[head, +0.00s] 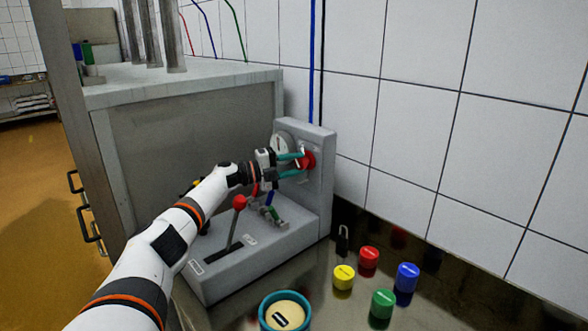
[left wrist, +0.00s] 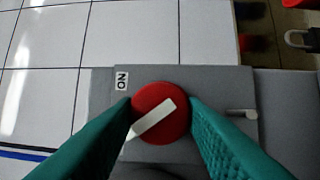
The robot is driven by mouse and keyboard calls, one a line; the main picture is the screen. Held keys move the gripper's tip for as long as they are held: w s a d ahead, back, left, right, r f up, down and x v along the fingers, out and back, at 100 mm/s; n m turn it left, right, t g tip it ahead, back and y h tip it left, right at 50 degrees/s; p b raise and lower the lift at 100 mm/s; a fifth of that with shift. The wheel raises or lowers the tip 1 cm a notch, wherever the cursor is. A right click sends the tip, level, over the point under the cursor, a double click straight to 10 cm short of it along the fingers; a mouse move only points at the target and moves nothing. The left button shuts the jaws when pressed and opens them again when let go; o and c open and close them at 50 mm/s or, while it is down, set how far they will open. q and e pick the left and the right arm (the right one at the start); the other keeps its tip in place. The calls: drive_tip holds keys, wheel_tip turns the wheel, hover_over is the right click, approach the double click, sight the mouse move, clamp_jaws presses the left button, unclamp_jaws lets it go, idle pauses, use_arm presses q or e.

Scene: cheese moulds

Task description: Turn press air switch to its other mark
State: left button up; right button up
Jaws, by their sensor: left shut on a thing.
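The press air switch is a red round knob (head: 309,160) on the upright grey panel of the press console. In the left wrist view the red knob (left wrist: 160,127) carries a white pointer bar (left wrist: 152,119), slanting from lower left to upper right. A small label (left wrist: 122,80) reading "ON", turned in the picture, sits at the knob's upper left; the bar does not line up with it. Any other mark is hidden. My left gripper (head: 298,163) is shut on the knob, with a teal finger on each side. My right gripper is in neither view.
The grey console (head: 262,245) has a red-balled lever (head: 239,202) and small valves below the knob, close under my left arm. Coloured weights, including a yellow one (head: 344,278), a padlock (head: 343,240) and a teal mould (head: 285,312) stand on the dark counter at right.

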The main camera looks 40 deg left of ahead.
use_arm(q)
drive_tip(key=shift+f+n+t, duration=0.1)
drive_tip(key=shift+n+t, duration=0.2)
drive_tip(key=shift+n, duration=0.3)
drive_tip(key=o, duration=1)
